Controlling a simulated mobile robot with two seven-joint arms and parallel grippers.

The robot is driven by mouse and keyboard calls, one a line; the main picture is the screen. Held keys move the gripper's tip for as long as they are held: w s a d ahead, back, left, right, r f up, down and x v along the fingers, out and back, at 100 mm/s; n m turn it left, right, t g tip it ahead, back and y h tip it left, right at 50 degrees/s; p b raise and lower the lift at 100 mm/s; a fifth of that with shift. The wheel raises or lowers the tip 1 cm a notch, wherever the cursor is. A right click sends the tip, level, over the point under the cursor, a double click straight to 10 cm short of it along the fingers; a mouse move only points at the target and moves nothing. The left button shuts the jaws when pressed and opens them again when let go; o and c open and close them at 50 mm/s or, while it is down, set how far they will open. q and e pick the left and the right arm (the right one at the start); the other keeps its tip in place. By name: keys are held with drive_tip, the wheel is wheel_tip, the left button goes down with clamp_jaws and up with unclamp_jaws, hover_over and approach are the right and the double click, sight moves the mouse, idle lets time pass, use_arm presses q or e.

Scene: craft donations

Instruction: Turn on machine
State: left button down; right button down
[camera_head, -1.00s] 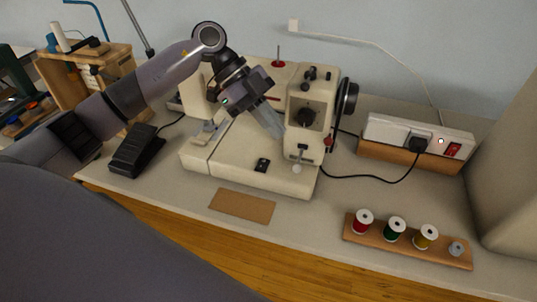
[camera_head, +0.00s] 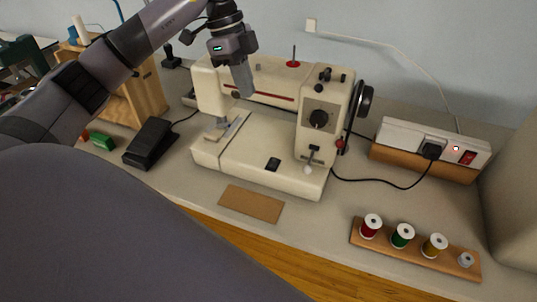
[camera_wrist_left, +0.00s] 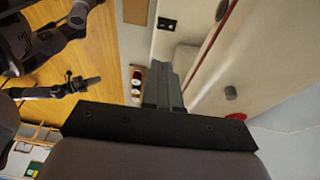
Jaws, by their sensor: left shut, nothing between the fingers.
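A cream sewing machine (camera_head: 262,155) stands on the grey worktop, and it also shows in the left wrist view (camera_wrist_left: 222,60). It has a dark dial (camera_head: 320,119) on its right head, a small black rocker switch (camera_head: 273,164) on its bed and a red knob (camera_head: 340,143) low on the right side. My left gripper (camera_head: 243,92) is shut and empty, fingers pointing down in front of the machine's upper arm, left of the dial. In the left wrist view its fingers (camera_wrist_left: 162,85) are together.
A power strip (camera_head: 437,144) with a black plug and a red switch (camera_head: 467,157) sits at the right. A thread-spool rack (camera_head: 415,250) is at front right, a brown card (camera_head: 251,203) in front, and a black foot pedal (camera_head: 150,144) at left.

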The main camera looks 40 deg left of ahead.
sight(272, 166)
use_arm(q)
drive_tip(key=p+x, duration=0.1)
drive_tip(key=x, duration=1.8)
drive_tip(key=shift+f, duration=0.1)
use_arm(e)
drive_tip(key=shift+r, duration=0.45)
use_arm(q)
drive_tip(key=shift+w, duration=0.15)
